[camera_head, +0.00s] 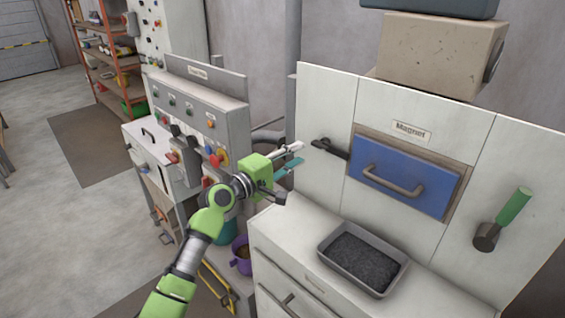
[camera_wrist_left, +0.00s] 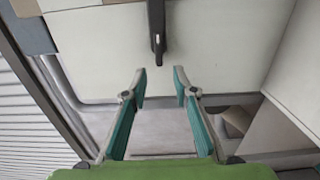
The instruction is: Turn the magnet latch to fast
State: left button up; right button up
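The blue magnet drawer (camera_head: 405,180) sits in the white cabinet front under a "Magnet" label, with a grey bar handle. The dark magnet latch (camera_head: 328,148) is on the panel just left of the drawer. In the left wrist view the latch (camera_wrist_left: 157,28) is at top centre, its narrow end pointing down between my fingers. My left gripper (camera_head: 301,154) is open and empty, a little left of the latch in the head view. Its fingertips (camera_wrist_left: 160,75) show apart, with the latch ahead of them and not between them. My right gripper is not in view.
A grey tray of dark pellets (camera_head: 362,258) stands on the counter below the drawer. A green-handled tool (camera_head: 512,208) is on the panel at right. A control console (camera_head: 195,110) stands left, behind my left arm. A beige box (camera_head: 440,52) sits above the panel.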

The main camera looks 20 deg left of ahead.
pick_arm(q)
jog(key=v, duration=0.5)
jog(key=shift+s+a, duration=0.15)
jog(key=shift+s, duration=0.15)
